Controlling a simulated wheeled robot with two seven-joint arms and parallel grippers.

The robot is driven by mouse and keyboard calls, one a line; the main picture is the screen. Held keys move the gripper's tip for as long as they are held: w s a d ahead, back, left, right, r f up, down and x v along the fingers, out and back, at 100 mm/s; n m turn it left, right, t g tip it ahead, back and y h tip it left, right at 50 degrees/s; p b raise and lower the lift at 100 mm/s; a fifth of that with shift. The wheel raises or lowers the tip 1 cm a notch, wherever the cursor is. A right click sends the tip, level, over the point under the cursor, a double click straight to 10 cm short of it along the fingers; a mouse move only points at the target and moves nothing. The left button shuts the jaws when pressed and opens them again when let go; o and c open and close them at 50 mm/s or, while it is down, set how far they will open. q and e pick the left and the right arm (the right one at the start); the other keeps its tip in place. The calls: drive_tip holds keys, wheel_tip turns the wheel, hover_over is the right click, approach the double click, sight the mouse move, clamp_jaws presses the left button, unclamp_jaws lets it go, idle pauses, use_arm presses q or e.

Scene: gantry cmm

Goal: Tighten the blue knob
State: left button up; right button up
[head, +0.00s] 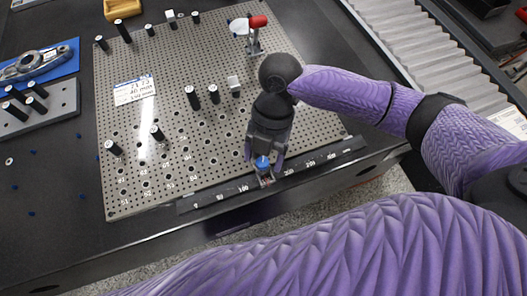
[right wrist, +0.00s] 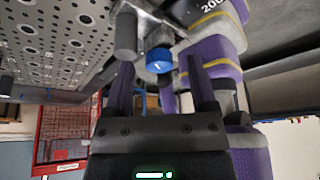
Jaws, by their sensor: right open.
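The blue knob (head: 262,162) is at the front edge of the perforated plate, by the dark ruler bar. My right gripper (head: 264,158) points down over it, with its fingers on either side of the knob. In the right wrist view, the blue knob (right wrist: 159,60) sits at the end of a metal fitting, between the tips of the open right gripper (right wrist: 159,68). The gap to each finger is visible there; I see no contact. The gripper partly hides the knob's fitting in the head view. My left gripper is not in view.
The perforated plate (head: 180,125) holds several black-topped pins and a red-handled clamp (head: 254,32) at the back. The ruler bar (head: 320,157) runs along its front edge. A blue tray with a metal part (head: 38,63) lies at the left. Grey bellows (head: 410,45) are at the right.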

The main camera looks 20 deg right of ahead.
clamp_jaws()
drive_tip(key=shift+r+p, duration=0.2)
drive_tip(key=shift+p, duration=0.2)
drive_tip(key=m+p, duration=0.2)
drive_tip(key=p, duration=0.1)
drive_tip(key=shift+r+t+y, duration=0.2)
drive_tip(key=shift+t+y, duration=0.1)
drive_tip(key=shift+y, duration=0.1)
drive_tip(key=shift+f+m, duration=0.1)
drive_tip(key=shift+m, duration=0.3)
drive_tip(key=shift+f, duration=0.25)
drive_tip(key=shift+c, duration=0.9)
unclamp_jaws()
drive_tip(key=shift+o, duration=0.9)
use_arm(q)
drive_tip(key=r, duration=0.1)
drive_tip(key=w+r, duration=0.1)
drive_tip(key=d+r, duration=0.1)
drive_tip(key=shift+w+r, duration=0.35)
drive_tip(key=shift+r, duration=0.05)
